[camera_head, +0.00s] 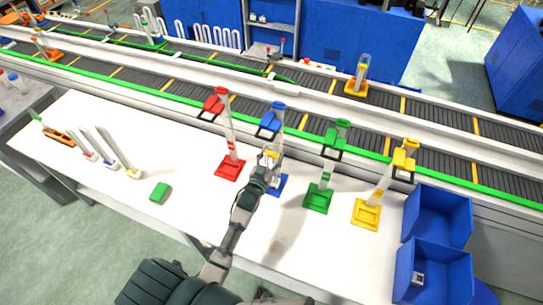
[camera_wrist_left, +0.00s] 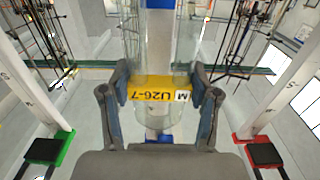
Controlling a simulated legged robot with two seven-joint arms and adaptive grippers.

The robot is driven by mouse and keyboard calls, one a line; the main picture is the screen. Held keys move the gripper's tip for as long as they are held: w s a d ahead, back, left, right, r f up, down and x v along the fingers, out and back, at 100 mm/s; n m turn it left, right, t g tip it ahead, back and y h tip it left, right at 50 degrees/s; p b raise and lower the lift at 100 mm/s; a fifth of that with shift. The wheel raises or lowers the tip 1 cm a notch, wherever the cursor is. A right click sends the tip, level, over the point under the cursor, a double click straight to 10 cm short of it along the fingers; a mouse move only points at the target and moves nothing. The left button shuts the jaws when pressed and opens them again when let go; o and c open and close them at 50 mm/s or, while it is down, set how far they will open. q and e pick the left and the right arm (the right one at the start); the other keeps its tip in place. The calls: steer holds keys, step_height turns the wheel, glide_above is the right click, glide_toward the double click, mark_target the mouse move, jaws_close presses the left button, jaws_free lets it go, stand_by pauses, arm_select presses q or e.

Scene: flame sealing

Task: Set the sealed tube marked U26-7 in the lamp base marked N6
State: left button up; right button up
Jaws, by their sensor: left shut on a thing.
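My left gripper (camera_head: 270,163) is shut on the sealed tube (camera_wrist_left: 160,60), a clear glass tube with a yellow label reading U26-7 in the left wrist view. The gripper holds it in front of the blue stand, above or at its blue base (camera_head: 279,187); I cannot tell whether its end is seated. Other stands are red, with a base (camera_head: 229,170), green, with a base (camera_head: 318,200), and yellow, with a base (camera_head: 366,216). Each has a pale post and a coloured top clamp. The N6 mark is not readable. My right gripper is not in view.
Several pale tubes (camera_head: 104,146) lean at the table's left by an orange holder (camera_head: 60,135). Blue bins (camera_head: 437,258) stand at the right edge. A conveyor (camera_head: 330,125) runs behind.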

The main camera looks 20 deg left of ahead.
arm_select(q)
steer(key=o, duration=1.3)
steer(key=shift+c, duration=0.2)
steer(key=s, duration=1.2)
steer(key=shift+d, duration=0.3)
steer(key=shift+f, duration=0.1)
